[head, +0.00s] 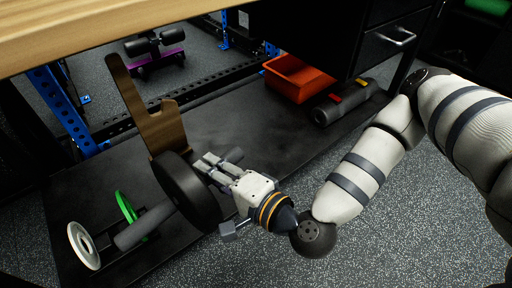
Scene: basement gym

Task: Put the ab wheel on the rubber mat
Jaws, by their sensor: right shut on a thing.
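The ab wheel (183,194) has a thick black wheel and dark grey handles sticking out on both sides. My right gripper (212,168) comes in from the right and is shut on the ab wheel, at the handle on the wheel's right side. The wheel stands upright in the picture, and its other handle points to the lower left. The black rubber mat (262,135) lies flat on the floor beneath and behind it. I cannot tell whether the wheel touches the mat. My left gripper is out of view.
A white plate (83,246) and a green plate (124,207) stand at the lower left. A brown wooden piece (142,112) rises behind the wheel. An orange bin (297,78) and a dark roll (345,102) lie at the back right. A tabletop (110,28) overhangs the top.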

